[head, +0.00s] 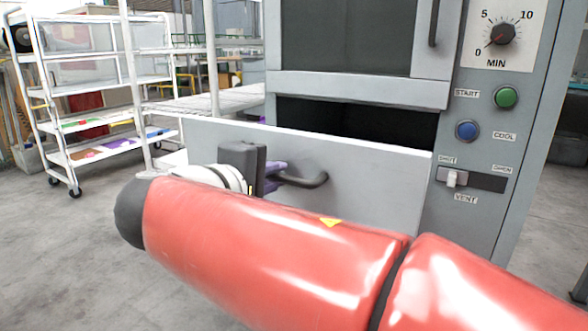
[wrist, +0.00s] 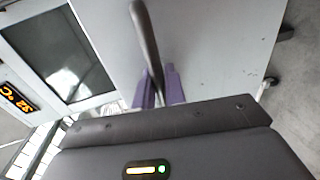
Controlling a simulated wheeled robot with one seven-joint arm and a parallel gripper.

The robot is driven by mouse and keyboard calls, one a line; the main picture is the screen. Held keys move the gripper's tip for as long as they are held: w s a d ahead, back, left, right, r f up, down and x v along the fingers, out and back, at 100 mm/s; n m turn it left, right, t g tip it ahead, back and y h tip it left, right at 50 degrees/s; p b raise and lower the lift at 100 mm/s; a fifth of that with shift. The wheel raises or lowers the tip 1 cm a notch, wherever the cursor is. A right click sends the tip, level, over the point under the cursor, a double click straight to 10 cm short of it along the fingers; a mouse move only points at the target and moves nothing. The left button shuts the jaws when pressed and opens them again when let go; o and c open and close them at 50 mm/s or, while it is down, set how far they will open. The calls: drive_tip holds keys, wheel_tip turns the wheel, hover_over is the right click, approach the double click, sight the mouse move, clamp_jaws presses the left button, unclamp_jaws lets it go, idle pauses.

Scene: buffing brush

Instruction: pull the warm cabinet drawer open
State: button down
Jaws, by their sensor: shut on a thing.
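The warm cabinet (head: 435,190) is grey, with a dark window in its upper door. Its drawer front (head: 370,185) is a light grey panel that stands out from the cabinet body, with a dark opening (head: 350,121) showing above and behind it. The drawer's dark bar handle (head: 318,182) is on this panel. My gripper (head: 277,178) is shut on the handle with its purple fingers. In the wrist view the handle (wrist: 145,35) runs between the two fingers (wrist: 158,90) against the panel (wrist: 215,45). My red arm hides the drawer's lower part.
The cabinet's control panel has a timer dial (head: 502,34), a green button (head: 506,98), a blue button (head: 467,131) and a vent slider (head: 455,178). A white shelf cart (head: 90,90) stands at the left. Grey floor (head: 60,250) is clear at the front left.

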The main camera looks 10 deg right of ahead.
drive_tip(key=shift+f+v, duration=0.15)
drive_tip(key=shift+v, duration=0.6)
drive_tip(key=shift+f+v, duration=0.15)
drive_tip(key=shift+v, duration=0.6)
drive_tip(key=c, duration=1.5)
unclamp_jaws()
drive_tip(key=shift+c, duration=0.2)
drive_tip(key=v, duration=0.8)
drive_tip(key=shift+p, duration=0.35)
drive_tip(key=shift+f, duration=0.1)
